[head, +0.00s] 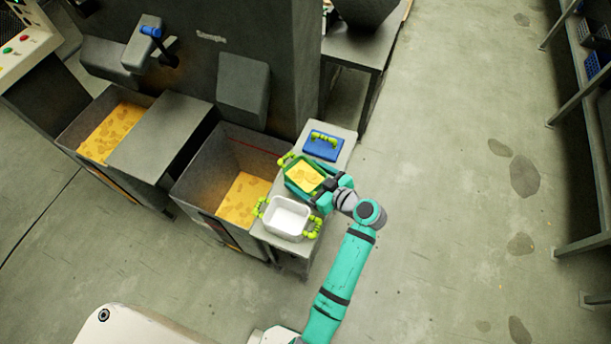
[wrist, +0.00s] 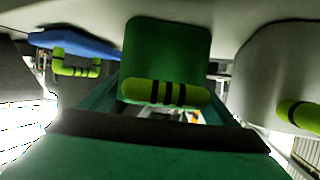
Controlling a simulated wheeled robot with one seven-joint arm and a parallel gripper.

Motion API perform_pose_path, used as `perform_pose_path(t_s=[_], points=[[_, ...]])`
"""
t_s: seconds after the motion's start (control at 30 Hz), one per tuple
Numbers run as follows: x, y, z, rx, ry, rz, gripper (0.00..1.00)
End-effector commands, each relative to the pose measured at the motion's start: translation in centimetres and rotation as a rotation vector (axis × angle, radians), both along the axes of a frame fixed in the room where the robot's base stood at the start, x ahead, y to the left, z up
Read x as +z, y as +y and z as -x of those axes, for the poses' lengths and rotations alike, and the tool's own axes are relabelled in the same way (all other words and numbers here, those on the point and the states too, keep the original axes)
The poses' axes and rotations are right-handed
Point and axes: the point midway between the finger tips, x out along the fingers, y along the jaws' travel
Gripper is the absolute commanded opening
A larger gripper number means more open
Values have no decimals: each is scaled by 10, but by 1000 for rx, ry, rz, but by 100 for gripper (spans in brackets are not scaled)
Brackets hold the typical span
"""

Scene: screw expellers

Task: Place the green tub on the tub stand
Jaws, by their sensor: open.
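The green tub (head: 288,181), filled with yellow pieces, sits on a narrow grey stand (head: 345,153) in the head view, between a white tub and a blue item. It has yellow-green handles. My gripper (head: 325,196) is open at the tub's right-hand end, close to the handle there. In the wrist view, the green tub (wrist: 168,60) is straight ahead with its black-banded handle (wrist: 165,93) in front of the gripper. Whether the fingers touch the handle cannot be told, as my gripper hides that side in the head view.
The white tub (head: 288,217) stands close on the near side, and the blue item (head: 323,147) with a handle on the far side. A deep bin (head: 196,190) with yellow pieces lies left of the stand. The floor (head: 450,200) to the right is open.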

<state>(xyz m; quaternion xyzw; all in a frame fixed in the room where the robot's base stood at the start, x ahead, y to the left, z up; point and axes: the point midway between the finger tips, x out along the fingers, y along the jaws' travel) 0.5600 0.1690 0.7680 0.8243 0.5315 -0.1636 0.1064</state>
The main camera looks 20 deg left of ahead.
Motion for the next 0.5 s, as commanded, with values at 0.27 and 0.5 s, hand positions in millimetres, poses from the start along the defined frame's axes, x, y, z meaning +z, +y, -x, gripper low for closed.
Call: perform_pose_path(t_s=[0.27,0.5], points=[[17,-41,17,-5,0,0,82],[35,-78,34,-5,0,0,82]])
